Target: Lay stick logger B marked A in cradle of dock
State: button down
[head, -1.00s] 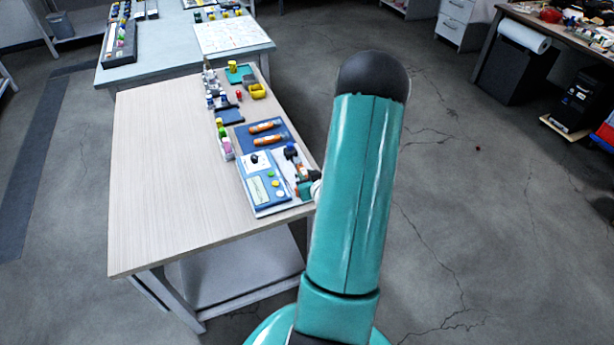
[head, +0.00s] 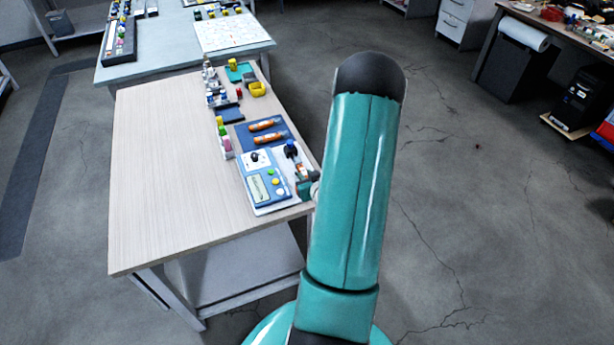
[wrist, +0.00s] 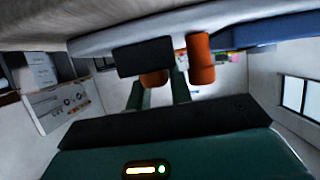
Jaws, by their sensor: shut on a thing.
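My gripper (wrist: 158,92) shows in the wrist view with its two teal fingers shut on an orange stick logger (wrist: 201,60). A dark block beside the orange part hides some of it, and I cannot read any mark. In the head view my gripper (head: 304,185) is partly hidden behind my arm, at the right edge of the table. Next to it is a blue and white unit (head: 262,188) with a screen and buttons, probably the dock; its cradle cannot be made out. Two more orange stick loggers (head: 265,125) (head: 268,138) lie side by side on a blue mat (head: 244,138).
The wooden table (head: 160,170) is bare on its left side. Small bottles and coloured blocks (head: 222,132) line the mat's left, and a yellow container (head: 257,89) stands farther back. A second table (head: 160,55) adjoins behind. Open floor lies to the right.

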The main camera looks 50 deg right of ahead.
jog(key=shift+f, duration=0.55)
dwell(0.4)
jog(key=c, duration=1.2)
grip_release()
jog(key=shift+o, duration=0.2)
jog(key=shift+a, duration=0.1)
jog(key=shift+w+a, duration=0.15)
jog(key=c, duration=0.4)
jog(key=shift+o, duration=0.2)
jog(key=shift+o, duration=0.2)
jog(key=shift+o, duration=0.2)
jog(key=shift+r, duration=0.65)
